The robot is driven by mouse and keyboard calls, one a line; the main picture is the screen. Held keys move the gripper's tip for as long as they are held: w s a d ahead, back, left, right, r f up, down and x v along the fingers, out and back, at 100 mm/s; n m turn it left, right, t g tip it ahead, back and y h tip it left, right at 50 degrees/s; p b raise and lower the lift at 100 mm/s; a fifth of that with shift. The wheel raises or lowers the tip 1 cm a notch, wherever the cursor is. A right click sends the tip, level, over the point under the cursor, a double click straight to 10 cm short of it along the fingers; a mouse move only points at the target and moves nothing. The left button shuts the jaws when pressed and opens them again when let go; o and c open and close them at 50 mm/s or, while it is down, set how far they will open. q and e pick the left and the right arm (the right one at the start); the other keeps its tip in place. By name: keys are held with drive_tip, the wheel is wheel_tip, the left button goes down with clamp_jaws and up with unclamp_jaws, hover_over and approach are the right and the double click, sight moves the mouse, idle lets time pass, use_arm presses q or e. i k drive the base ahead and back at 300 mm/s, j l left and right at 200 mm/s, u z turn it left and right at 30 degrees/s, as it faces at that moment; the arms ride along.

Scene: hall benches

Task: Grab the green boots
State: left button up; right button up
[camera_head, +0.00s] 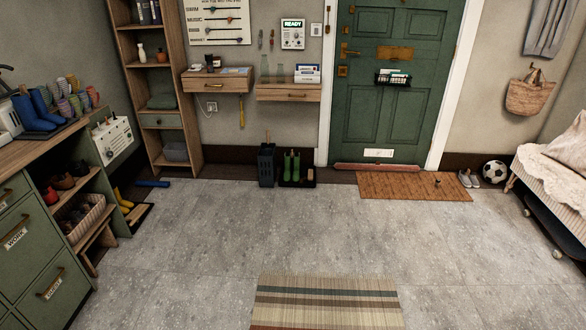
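The green boots (292,166) stand upright side by side on a dark tray (309,178) on the floor, against the far wall left of the green door. They are small and far off in the head view. Neither of my grippers shows in this view, and nothing is seen touching the boots.
A dark umbrella stand (266,166) is just left of the boots. A brown doormat (414,186) lies in front of the door (395,130). A striped rug (325,302) lies nearer. A green cabinet (45,255) lines the left; a bench (545,180) is right. The middle floor is clear.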

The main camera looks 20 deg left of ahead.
sight(295, 178)
drive_tip(key=i+u, duration=0.15)
drive_tip(key=u, duration=0.3)
drive_tip(key=i, duration=3.9)
